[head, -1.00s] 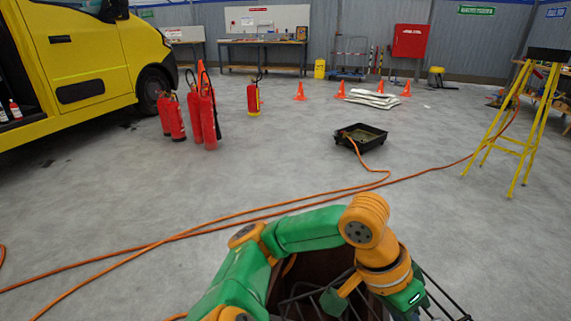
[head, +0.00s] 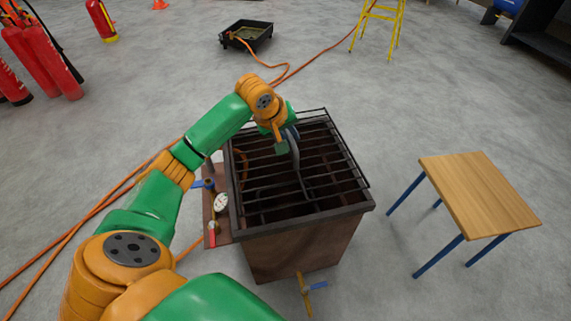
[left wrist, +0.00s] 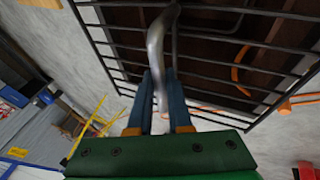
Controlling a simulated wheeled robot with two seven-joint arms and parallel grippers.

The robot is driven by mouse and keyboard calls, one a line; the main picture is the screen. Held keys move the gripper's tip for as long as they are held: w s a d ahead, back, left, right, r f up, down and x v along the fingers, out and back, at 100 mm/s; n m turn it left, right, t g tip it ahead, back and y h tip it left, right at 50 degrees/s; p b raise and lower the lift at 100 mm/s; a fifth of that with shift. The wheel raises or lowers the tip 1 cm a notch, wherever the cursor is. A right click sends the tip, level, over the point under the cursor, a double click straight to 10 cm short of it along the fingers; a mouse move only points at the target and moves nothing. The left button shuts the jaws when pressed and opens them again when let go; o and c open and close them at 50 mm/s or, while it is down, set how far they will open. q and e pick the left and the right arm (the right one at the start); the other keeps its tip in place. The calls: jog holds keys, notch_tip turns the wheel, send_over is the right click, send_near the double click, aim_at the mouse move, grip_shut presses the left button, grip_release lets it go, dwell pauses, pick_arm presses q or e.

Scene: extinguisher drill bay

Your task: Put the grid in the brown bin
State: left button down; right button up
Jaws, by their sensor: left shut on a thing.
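The grid (head: 349,150) is a black rack of parallel metal bars with a curved grey handle (head: 297,162). It is over the open top of the brown bin (head: 300,248), a rusty brown square box with a dark rim. Whether the grid touches the rim is hard to tell. My left gripper (head: 284,143) is shut on the handle. In the left wrist view the blue fingers (left wrist: 160,105) close around the bent handle (left wrist: 157,45), with the grid bars (left wrist: 95,45) beyond. My right gripper is not in view.
A panel with a gauge (head: 221,202) and valves is on the bin's left side. A small wooden table (head: 480,192) stands to the right. Orange hose (head: 105,205) lies on the left floor. A black tray (head: 247,37) and red extinguishers (head: 45,60) are farther off.

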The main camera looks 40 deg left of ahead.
aim_at(274, 168)
pick_arm(q)
notch_tip(274, 168, down, 17)
jog(key=b, duration=0.6)
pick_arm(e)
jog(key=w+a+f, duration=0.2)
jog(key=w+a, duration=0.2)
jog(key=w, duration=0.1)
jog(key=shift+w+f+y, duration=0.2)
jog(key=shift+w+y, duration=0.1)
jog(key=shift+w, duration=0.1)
pick_arm(q)
jog(key=c, duration=0.8)
grip_release()
jog(key=shift+s, duration=0.1)
jog(key=shift+c, duration=0.2)
jog(key=shift+r, duration=0.1)
jog(key=p+v, duration=0.5)
jog(key=v, duration=0.7)
jog(key=shift+d+p, duration=0.1)
jog(key=shift+p, duration=0.2)
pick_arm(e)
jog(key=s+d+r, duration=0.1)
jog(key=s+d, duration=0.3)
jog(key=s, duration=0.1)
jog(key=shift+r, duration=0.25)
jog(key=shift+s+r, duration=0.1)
